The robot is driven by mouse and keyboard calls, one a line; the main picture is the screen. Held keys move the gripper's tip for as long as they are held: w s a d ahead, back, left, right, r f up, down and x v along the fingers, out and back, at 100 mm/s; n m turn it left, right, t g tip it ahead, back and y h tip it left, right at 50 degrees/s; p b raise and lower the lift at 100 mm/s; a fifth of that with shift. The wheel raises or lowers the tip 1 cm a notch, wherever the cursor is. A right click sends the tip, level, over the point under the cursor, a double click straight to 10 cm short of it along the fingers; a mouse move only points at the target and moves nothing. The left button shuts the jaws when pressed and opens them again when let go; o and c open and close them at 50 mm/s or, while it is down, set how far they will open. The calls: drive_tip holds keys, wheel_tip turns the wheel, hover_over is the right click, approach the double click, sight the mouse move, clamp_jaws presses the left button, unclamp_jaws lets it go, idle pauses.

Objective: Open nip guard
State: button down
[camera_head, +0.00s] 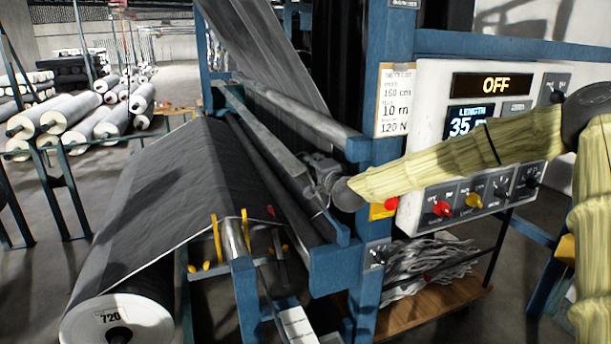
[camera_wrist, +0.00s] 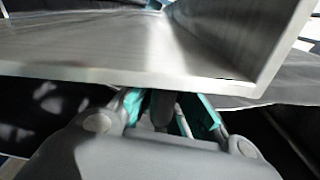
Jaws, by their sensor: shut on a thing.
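The nip guard (camera_head: 268,143) appears to be the long grey metal bar running diagonally along the rollers in the head view. In the wrist view a bright metal angle-shaped plate (camera_wrist: 130,52), which looks like the guard, fills the top. My gripper (camera_head: 321,172) is at the guard's near right end, beside the blue machine post. In the wrist view my gripper (camera_wrist: 166,108) has its teal-padded fingers reaching under the plate's front edge. It is shut on the guard, with the grasp itself mostly hidden behind the plate edge and the finger housing.
A control panel (camera_head: 440,150) reads OFF and stands right behind my arm. A blue post (camera_head: 388,75) carries a paper label. A large dark fabric roll (camera_head: 120,320) sits at front left. White rolls (camera_head: 75,110) lie at far left.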

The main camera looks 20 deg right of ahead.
drive_tip(key=shift+w+d+r+b, duration=0.15)
drive_tip(key=shift+d+b, duration=0.3)
drive_tip(key=shift+d, duration=0.75)
drive_tip(key=c, duration=1.6)
unclamp_jaws()
drive_tip(key=shift+c, duration=0.2)
